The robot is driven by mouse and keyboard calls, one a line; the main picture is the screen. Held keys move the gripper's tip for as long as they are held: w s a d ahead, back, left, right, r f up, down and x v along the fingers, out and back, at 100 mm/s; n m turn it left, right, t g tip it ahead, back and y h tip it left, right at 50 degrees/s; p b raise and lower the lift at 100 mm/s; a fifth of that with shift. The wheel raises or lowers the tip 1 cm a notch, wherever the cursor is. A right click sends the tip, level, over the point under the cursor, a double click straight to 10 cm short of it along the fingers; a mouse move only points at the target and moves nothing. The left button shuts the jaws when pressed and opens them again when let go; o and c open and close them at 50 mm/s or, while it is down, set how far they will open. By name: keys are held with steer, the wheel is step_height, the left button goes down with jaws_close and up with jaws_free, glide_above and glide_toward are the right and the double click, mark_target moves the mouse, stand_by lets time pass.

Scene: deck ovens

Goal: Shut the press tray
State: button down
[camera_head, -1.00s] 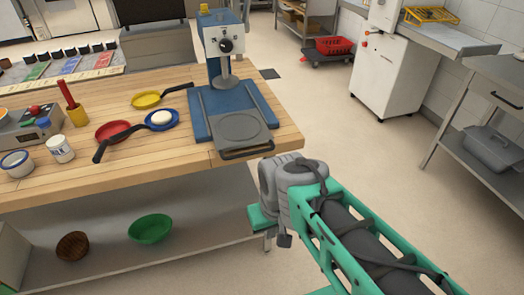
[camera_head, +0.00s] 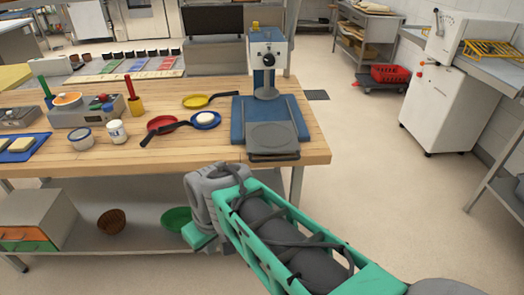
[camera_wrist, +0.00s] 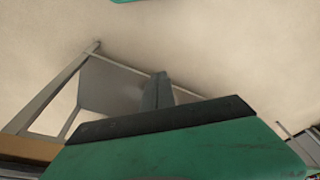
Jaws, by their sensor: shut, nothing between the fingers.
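The blue press (camera_head: 266,75) stands near the right end of the wooden table. Its grey press tray (camera_head: 272,136) sticks out at the front of the blue base, with a dark handle (camera_head: 274,156) along its front edge, close to the table's front edge. My gripper (camera_head: 200,240) is in front of the table, lower and to the left of the tray in the picture. It is shut and empty, apart from the handle. My wrist hides part of the gripper in the head view. The wrist view shows neither press nor tray.
Red (camera_head: 162,124), blue (camera_head: 206,120) and yellow (camera_head: 208,99) pans lie left of the press on the table (camera_head: 225,152). A green bowl (camera_head: 176,219) on the lower shelf is near my gripper.

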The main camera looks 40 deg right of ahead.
steer(key=w+d+r+n+t+p, duration=0.1)
steer(key=w+d+r+n+p, duration=0.15)
steer(key=w+d+r, duration=0.5)
steer(key=n+t+p, duration=0.3)
steer(key=n+t, duration=0.1)
steer(key=n, duration=0.2)
glide_toward(284, 150)
steer(key=w+f, duration=0.1)
steer(key=f, duration=0.1)
steer(key=w+a+f, duration=0.1)
steer(key=f, duration=0.1)
steer(key=w+a+f+p, duration=0.1)
steer(key=w+f, duration=0.1)
steer(key=shift+a, duration=0.15)
